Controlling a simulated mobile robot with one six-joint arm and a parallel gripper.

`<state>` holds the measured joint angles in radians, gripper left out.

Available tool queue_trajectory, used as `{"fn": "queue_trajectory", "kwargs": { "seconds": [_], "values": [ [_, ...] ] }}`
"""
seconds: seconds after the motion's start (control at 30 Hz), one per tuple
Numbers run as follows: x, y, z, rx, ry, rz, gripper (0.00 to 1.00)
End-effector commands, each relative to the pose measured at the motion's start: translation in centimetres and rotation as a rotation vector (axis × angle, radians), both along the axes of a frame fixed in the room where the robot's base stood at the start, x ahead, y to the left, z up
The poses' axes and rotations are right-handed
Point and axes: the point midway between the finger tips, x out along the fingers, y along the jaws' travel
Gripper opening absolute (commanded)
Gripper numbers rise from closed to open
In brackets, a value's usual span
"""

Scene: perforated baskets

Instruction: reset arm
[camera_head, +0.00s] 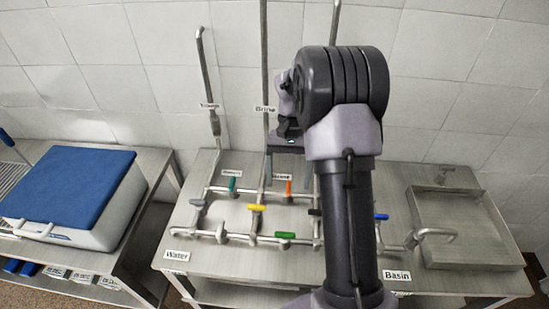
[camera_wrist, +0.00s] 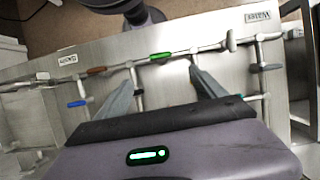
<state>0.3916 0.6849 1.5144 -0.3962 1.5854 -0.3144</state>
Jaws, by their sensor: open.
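My arm rises in front of the steel table (camera_head: 180,240) in the head view and bends over at the top. My gripper (camera_head: 288,187) hangs behind the forearm, over the pipework (camera_head: 240,190) on that table. Its two fingers stand apart with nothing seen between them. The wrist view also shows my gripper (camera_wrist: 163,78) with both fingers spread above the steel surface and the pipe with the green handle (camera_wrist: 161,56). My forearm hides part of the pipework in the head view.
The pipework carries several coloured valve handles, including yellow (camera_head: 257,208), orange (camera_head: 289,188) and blue (camera_head: 381,217). Tall pipes (camera_head: 209,75) rise near the tiled wall. A steel basin (camera_head: 465,225) is at the right. A blue-lidded box (camera_head: 70,185) stands on the left table.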

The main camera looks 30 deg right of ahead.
Motion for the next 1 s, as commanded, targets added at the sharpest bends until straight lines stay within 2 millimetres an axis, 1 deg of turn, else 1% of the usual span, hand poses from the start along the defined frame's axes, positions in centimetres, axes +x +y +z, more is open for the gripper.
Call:
{"fn": "queue_trajectory", "kwargs": {
  "seconds": [0.1,0.17,0.27,0.3,0.33,0.37,0.4,0.43,0.47,0.5,0.6,0.7,0.77,0.87,1.0],
  "values": [
    [0.0,0.1,0.1,-0.001,-0.005,0.001,0.80],
    [-0.1,0.8,0.7,-0.012,-0.034,0.010,0.80],
    [-1.2,4.2,2.9,-0.046,-0.156,0.042,0.80],
    [-2.3,6.1,3.9,-0.062,-0.226,0.058,0.80],
    [-3.3,7.6,4.5,-0.072,-0.282,0.069,0.80],
    [-4.5,9.0,5.0,-0.080,-0.340,0.078,0.80],
    [-6.2,10.9,5.3,-0.088,-0.415,0.090,0.80],
    [-7.6,12.1,5.4,-0.092,-0.472,0.097,0.80],
    [-9.0,13.3,5.3,-0.093,-0.527,0.105,0.80],
    [-10.8,14.7,4.9,-0.092,-0.596,0.111,0.80],
    [-14.6,17.1,3.5,-0.080,-0.739,0.118,0.80],
    [-16.9,18.3,2.1,-0.066,-0.831,0.118,0.80],
    [-17.6,18.7,1.7,-0.060,-0.861,0.118,0.80],
    [-17.9,18.8,1.7,-0.058,-0.878,0.115,0.80],
    [-17.9,18.8,1.9,-0.057,-0.878,0.115,0.80]
  ]
}}
